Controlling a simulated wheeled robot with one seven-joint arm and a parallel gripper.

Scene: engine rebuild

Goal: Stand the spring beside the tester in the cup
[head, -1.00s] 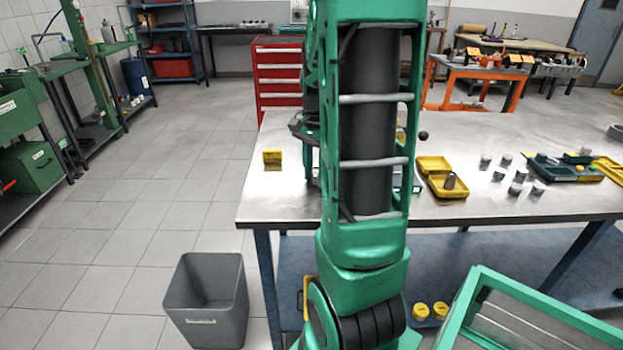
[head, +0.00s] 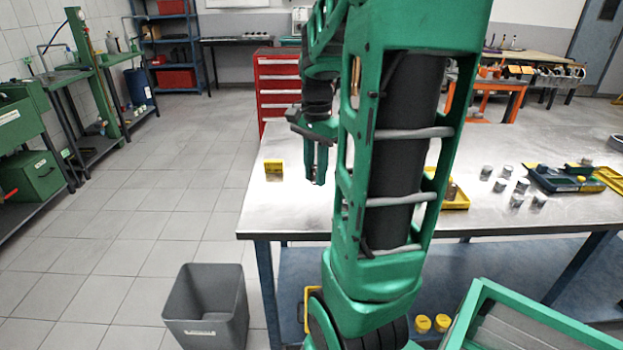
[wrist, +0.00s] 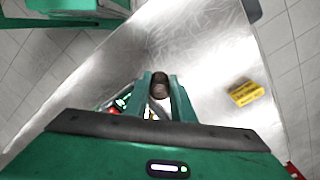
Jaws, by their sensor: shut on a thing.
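My gripper (head: 318,168) hangs over the left part of the metal table, fingers pointing down. In the wrist view my gripper (wrist: 161,95) is shut on a small dark brown, ribbed round piece (wrist: 160,84), which looks like the spring. In the head view the piece is too small to make out between the fingers. A yellow tray (head: 458,203) with a small brownish-grey upright thing (head: 452,191) stands right of my arm, partly hidden by it. I cannot tell for sure which things are the tester and the cup.
Several grey cylinders (head: 500,184) and a dark blue tray (head: 545,180) are at the right. Bare table (head: 290,210) lies in front of the gripper.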

